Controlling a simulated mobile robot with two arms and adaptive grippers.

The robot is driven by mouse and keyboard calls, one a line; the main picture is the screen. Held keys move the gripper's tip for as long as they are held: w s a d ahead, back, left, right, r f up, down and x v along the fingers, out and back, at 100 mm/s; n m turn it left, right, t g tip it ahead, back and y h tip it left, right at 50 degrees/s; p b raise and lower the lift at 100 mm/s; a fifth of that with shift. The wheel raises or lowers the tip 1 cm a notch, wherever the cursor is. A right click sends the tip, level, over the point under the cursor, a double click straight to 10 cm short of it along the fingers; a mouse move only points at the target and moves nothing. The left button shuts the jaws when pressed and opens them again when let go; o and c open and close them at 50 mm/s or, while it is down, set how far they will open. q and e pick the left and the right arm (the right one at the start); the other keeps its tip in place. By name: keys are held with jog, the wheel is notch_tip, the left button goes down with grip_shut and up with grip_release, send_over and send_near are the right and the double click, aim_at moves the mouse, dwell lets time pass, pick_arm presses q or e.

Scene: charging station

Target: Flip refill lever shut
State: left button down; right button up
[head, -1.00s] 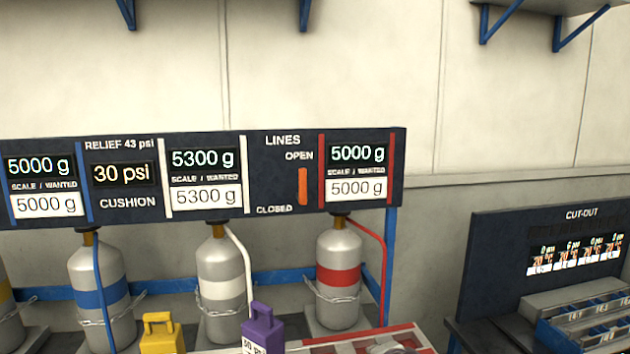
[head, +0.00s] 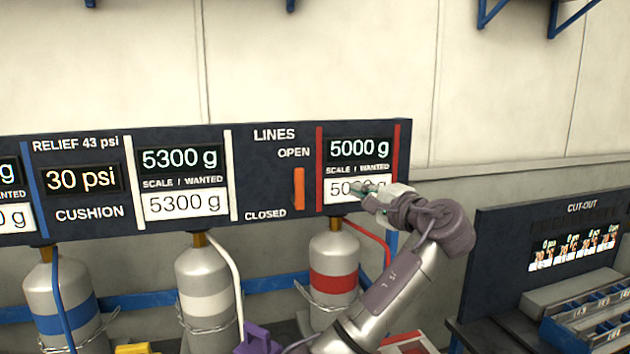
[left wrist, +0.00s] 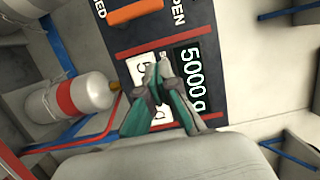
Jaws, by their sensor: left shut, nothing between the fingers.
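The refill lever (head: 299,188) is an orange upright bar on the dark LINES panel (head: 268,178), between the words OPEN above and CLOSED below. It also shows at the top of the left wrist view (left wrist: 136,12), cut by the frame edge. My left gripper (head: 360,192) is shut and empty. It is in front of the white wanted-weight label (head: 334,190), to the right of the lever and apart from it. In the left wrist view the closed fingertips (left wrist: 163,66) lie over the label beside the 5000 g display (left wrist: 188,78). My right gripper is out of view.
A grey cylinder with a red band (head: 333,284) stands below the panel, with a red hose (head: 372,238) beside it. More cylinders stand to the left. A purple object (head: 257,340) is at the bottom. A cut-out board (head: 500,250) with trays is at right.

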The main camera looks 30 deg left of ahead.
aim_at(300, 189)
pick_arm(q)
jog(key=w+a+p, duration=0.1)
jog(key=a+p, duration=0.6)
jog(key=a, duration=0.5)
jog(key=shift+w+a+f, duration=0.2)
jog(key=shift+w, duration=0.15)
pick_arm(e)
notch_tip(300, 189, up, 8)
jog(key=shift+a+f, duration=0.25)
pick_arm(q)
jog(key=shift+w, duration=0.1)
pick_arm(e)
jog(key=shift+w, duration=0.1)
pick_arm(q)
jog(key=shift+a, duration=0.1)
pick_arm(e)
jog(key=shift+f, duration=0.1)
